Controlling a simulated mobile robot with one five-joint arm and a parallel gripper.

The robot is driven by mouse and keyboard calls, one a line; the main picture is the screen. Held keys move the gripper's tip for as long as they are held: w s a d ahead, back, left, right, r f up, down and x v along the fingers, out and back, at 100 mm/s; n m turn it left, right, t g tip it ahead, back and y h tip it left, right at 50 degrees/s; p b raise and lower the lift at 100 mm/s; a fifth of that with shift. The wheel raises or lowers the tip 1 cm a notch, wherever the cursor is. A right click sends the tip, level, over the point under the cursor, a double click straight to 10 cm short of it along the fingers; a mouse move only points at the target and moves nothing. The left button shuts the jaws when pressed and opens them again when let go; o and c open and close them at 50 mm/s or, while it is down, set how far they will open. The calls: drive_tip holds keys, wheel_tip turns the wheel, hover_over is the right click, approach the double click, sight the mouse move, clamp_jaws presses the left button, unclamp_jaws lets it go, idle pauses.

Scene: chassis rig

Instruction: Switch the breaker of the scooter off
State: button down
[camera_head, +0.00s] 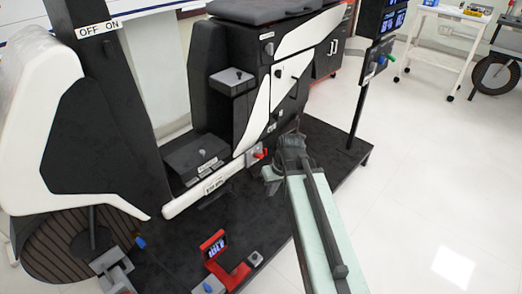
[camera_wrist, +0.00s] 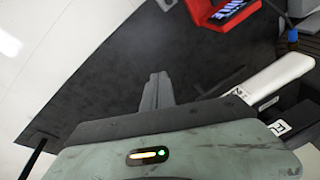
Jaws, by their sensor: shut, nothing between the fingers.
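The black-and-white scooter (camera_head: 230,90) stands on a dark platform. A small red lever (camera_head: 260,154) on a light plate sits low on its side; I cannot tell for certain whether it is the breaker or which way it is set. A white "OFF ON" label (camera_head: 97,29) is on the dark column at the upper left. My gripper (camera_head: 269,184) is beside the scooter's lower side, just below and right of the red lever. In the wrist view my gripper (camera_wrist: 157,80) has its fingers shut together and empty above the dark platform. The red lever is not visible there.
A red device with a screen (camera_head: 214,247) stands on the platform front; it also shows in the wrist view (camera_wrist: 222,10). A post with a control box (camera_head: 377,58) rises at the platform's right. A white cart (camera_head: 445,40) stands behind. The floor at right is clear.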

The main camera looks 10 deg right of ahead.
drive_tip(key=w+d+r+n+t+y, duration=0.2)
drive_tip(key=w+r, duration=0.3)
drive_tip(key=w, duration=0.3)
drive_tip(key=w+d+r+n+t+y+p, duration=0.1)
drive_tip(key=w+d+r+n+t, duration=0.2)
drive_tip(key=w, duration=0.5)
wheel_tip(320, 180, up, 2)
drive_tip(key=shift+w+r+t+y, duration=0.1)
drive_tip(key=shift+w+t+y, duration=0.25)
drive_tip(key=shift+t, duration=0.35)
drive_tip(key=shift+s, duration=0.1)
drive_tip(key=b, duration=0.7)
hover_over(260, 154)
wheel_tip(260, 154, down, 7)
drive_tip(key=shift+s+f, duration=0.1)
drive_tip(key=f+b, duration=0.1)
drive_tip(key=s+f+b, duration=0.1)
drive_tip(key=shift+s+d+f, duration=0.2)
drive_tip(key=shift+d+f, duration=0.1)
drive_tip(key=shift+d, duration=0.05)
drive_tip(key=shift+s+d+f, duration=0.1)
drive_tip(key=shift+s+d, duration=0.05)
